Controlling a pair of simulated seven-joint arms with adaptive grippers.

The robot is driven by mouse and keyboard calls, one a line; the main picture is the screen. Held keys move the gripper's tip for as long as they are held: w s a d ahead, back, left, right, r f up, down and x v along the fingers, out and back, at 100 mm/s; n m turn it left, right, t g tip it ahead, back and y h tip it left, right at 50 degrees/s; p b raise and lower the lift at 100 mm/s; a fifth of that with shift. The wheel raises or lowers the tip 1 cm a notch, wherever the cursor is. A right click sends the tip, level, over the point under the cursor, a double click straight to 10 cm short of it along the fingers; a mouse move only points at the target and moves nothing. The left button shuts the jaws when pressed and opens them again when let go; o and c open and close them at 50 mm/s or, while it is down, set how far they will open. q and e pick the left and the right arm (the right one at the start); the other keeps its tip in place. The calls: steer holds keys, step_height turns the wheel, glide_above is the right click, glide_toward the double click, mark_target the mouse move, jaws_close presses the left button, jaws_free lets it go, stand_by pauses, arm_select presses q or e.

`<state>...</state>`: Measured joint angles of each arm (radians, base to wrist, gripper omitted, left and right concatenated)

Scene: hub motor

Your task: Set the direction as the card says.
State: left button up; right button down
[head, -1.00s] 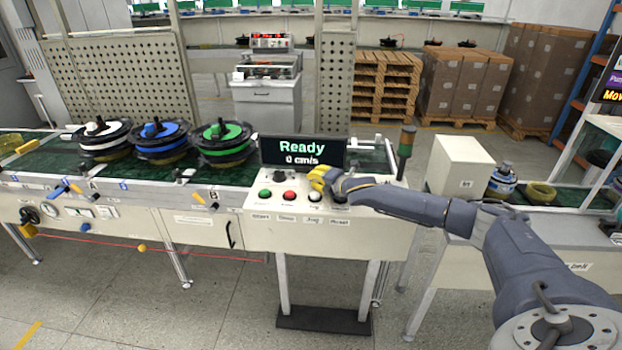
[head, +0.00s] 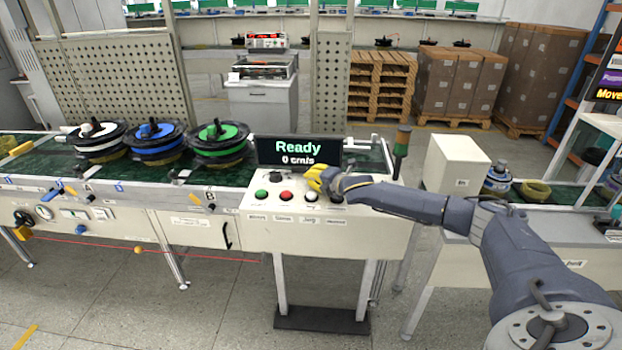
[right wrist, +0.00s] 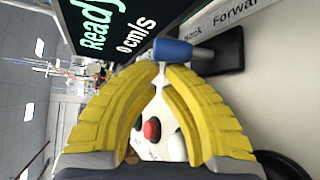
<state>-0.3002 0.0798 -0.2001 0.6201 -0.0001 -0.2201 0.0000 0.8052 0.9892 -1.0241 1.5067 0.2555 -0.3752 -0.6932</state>
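The control box (head: 255,210) has a display (head: 299,152) reading "Ready" and "0 cm/s". My right gripper (head: 314,178) is over the right part of its panel. In the right wrist view its yellow fingers (right wrist: 163,68) are shut, with their tips close together. A blue lever (right wrist: 175,50) lies right at the tips, beside a black block (right wrist: 222,57); I cannot tell whether they touch. Lettering ending in "ack" and the word "Forward" (right wrist: 236,14) show beside it. My left gripper is not in view.
Spools with white (head: 97,130), blue (head: 155,131) and green (head: 219,133) rims stand on the left conveyor. A white box (head: 456,165) stands right.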

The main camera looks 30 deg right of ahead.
steer(key=shift+s+d+r, duration=0.15)
steer(key=shift+d+r, duration=0.15)
steer(key=shift+r, duration=0.1)
steer(key=shift+s+d+r, duration=0.35)
steer(key=shift+d, duration=0.1)
stand_by(0.3)
steer(key=shift+s, duration=0.5)
steer(key=v, duration=1.1)
